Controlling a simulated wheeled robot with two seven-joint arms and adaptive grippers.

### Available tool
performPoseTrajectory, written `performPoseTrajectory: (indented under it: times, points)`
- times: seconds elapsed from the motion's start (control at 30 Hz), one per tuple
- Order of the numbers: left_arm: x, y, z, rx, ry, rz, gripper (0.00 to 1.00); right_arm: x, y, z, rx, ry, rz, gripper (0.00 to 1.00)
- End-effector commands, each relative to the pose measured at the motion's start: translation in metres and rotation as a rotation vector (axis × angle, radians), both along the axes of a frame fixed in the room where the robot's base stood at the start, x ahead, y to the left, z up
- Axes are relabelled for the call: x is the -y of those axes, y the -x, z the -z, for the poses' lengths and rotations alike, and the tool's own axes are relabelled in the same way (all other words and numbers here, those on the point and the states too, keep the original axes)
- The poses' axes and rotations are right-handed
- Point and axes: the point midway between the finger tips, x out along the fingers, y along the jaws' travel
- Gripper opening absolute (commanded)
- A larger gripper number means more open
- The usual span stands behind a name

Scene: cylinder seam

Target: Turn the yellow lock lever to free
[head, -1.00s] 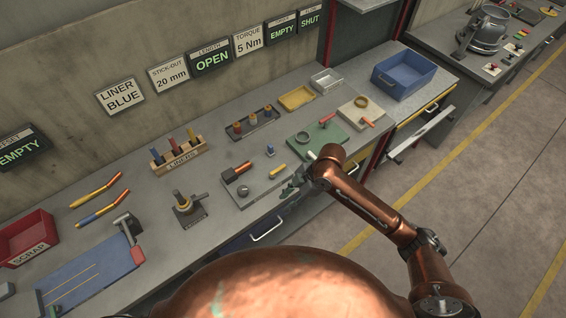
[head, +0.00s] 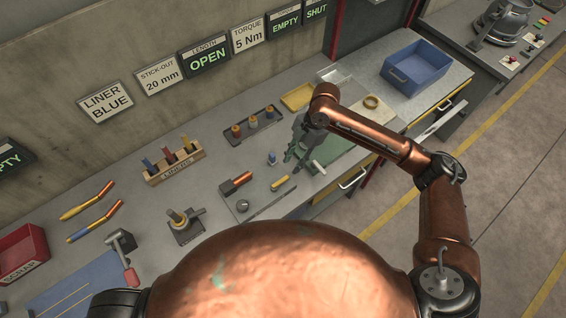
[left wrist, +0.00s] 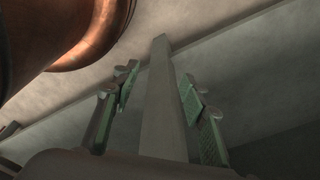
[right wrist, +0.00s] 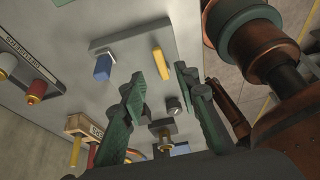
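A short yellow bar (head: 281,183), which looks like the lock lever, lies at the right edge of a grey plate (head: 262,200) on the bench. It also shows in the right wrist view (right wrist: 161,63). My right gripper (head: 292,163) is above the bench, just beyond the yellow bar in the head view. In the right wrist view its fingers (right wrist: 160,76) are apart with nothing between them, and contact with the bar is not seen. My left gripper is outside the head view. In the left wrist view its fingers (left wrist: 158,95) are apart, with a grey post behind them.
A blue peg (head: 272,159) stands close to the right gripper. The liner rack (head: 175,166) and small vise (head: 184,225) are at left, a blue bin (head: 415,70) at right.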

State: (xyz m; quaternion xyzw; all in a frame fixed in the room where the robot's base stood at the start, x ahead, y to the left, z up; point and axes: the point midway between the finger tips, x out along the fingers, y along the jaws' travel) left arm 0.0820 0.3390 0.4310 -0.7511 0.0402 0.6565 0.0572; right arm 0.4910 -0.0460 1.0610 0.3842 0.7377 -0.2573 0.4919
Motion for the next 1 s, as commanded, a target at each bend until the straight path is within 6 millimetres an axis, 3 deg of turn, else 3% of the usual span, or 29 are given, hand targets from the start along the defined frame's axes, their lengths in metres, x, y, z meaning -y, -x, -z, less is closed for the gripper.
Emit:
performPoseTrajectory:
  times: [0.43,0.57,0.8,0.9,1.0]
  points:
    - [-0.002,0.058,-0.002,-0.071,-0.004,-0.015,0.40,-0.030,0.014,0.057,-0.003,0.001,-0.024,0.29]
    - [-0.002,0.054,-0.003,-0.065,-0.003,-0.014,0.40,-0.033,0.016,0.067,-0.002,0.000,-0.023,0.29]
    - [-0.001,0.023,-0.006,-0.025,-0.001,-0.007,0.40,-0.033,0.017,0.070,-0.001,0.001,-0.021,0.29]
    - [-0.001,0.020,-0.006,-0.021,0.000,-0.006,0.40,-0.033,0.017,0.070,0.000,0.000,-0.021,0.28]
    - [-0.001,0.022,-0.005,-0.025,-0.001,-0.007,0.40,-0.033,0.017,0.070,0.000,0.000,-0.020,0.21]
